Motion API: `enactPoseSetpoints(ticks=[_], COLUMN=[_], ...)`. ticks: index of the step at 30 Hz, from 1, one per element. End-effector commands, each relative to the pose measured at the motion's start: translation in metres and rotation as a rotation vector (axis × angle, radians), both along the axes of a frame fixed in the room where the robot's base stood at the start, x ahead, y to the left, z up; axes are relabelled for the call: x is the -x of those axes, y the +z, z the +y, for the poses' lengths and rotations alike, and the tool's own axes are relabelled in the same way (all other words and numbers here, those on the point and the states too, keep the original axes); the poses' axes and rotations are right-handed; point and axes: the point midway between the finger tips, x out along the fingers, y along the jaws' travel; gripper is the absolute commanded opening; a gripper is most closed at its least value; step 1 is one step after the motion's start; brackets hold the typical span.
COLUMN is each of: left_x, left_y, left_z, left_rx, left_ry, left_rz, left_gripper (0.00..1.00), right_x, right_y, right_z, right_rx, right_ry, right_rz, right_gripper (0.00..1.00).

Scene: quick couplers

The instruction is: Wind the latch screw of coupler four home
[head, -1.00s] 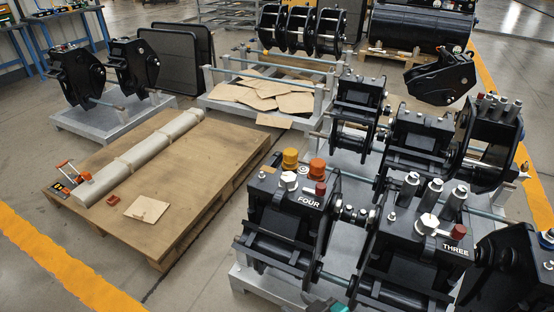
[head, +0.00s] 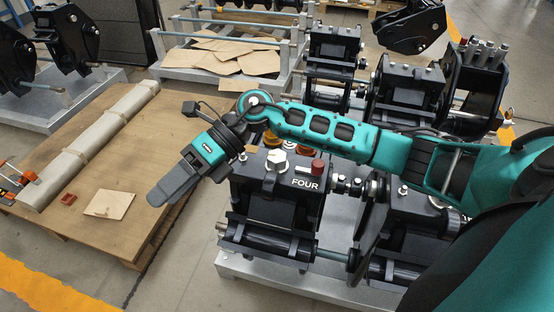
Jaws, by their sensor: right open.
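Coupler four (head: 268,206) is a black quick coupler with the white word FOUR on its top plate, in the lower middle of the head view. A silver hex-headed screw (head: 277,160) stands on its top, next to a red cap (head: 317,168); which of these is the latch screw I cannot tell for certain. My right gripper (head: 168,192), with dark grey fingers, hangs to the left of coupler four, over the pallet's right edge. It is open and touches nothing that I can see.
Coupler three, right of coupler four, is largely covered by my right arm. More black couplers (head: 408,88) stand behind. A wooden pallet (head: 105,172) with a long wrapped roll (head: 90,143) lies at left. Bare floor lies at the front left.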

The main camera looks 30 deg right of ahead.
Motion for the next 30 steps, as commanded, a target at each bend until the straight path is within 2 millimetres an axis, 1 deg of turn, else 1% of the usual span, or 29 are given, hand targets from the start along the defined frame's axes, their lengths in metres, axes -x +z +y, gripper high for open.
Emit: enactPoseSetpoints(ticks=[1,2,3,5,6,8,9,12,13,15,16,20,23,30], left_x=[0.000,-0.001,-0.001,-0.002,-0.002,-0.003,-0.003,-0.004,-0.004,-0.005,-0.005,-0.006,-0.007,-0.007], left_y=[-0.006,-0.007,-0.009,-0.011,-0.012,-0.014,-0.015,-0.016,-0.015,-0.015,-0.014,-0.013,-0.015,-0.020], left_z=[-0.001,-0.001,-0.002,-0.003,-0.003,-0.004,-0.005,-0.007,-0.007,-0.008,-0.009,-0.009,-0.009,-0.010], left_rx=[0.001,0.002,0.004,0.005,0.007,0.009,0.009,0.011,0.012,0.013,0.014,0.015,0.015,0.018], left_ry=[-0.002,-0.002,-0.004,-0.005,-0.005,-0.008,-0.009,-0.013,-0.013,-0.015,-0.015,-0.016,-0.016,-0.017], left_rz=[-0.001,0.001,0.000,-0.001,-0.002,-0.002,-0.003,-0.005,-0.005,-0.006,-0.007,-0.011,-0.012,-0.008], left_gripper=[0.43,0.43,0.43,0.43,0.43,0.43,0.43,0.43,0.43,0.43,0.43,0.43,0.43,0.43], right_x=[-0.011,-0.016,-0.024,-0.036,-0.044,-0.053,-0.058,-0.066,-0.067,-0.069,-0.069,-0.069,-0.068,-0.068], right_y=[-0.011,-0.017,-0.022,-0.026,-0.025,-0.021,-0.016,-0.004,0.000,0.005,0.007,0.000,-0.016,-0.067], right_z=[-0.024,-0.040,-0.062,-0.099,-0.123,-0.158,-0.179,-0.220,-0.228,-0.243,-0.247,-0.253,-0.253,-0.252], right_rx=[0.149,0.241,0.363,0.537,0.645,0.791,0.875,1.035,1.069,1.126,1.140,1.163,1.162,1.159], right_ry=[0.054,0.084,0.118,0.157,0.173,0.186,0.190,0.188,0.185,0.182,0.180,0.179,0.181,0.182], right_rz=[-0.080,-0.119,-0.160,-0.207,-0.227,-0.245,-0.250,-0.246,-0.244,-0.236,-0.234,-0.228,-0.226,-0.227], right_gripper=[0.67,0.67,0.67,0.67,0.67,0.67,0.67,0.67,0.67,0.67,0.67,0.67,0.67,0.67])
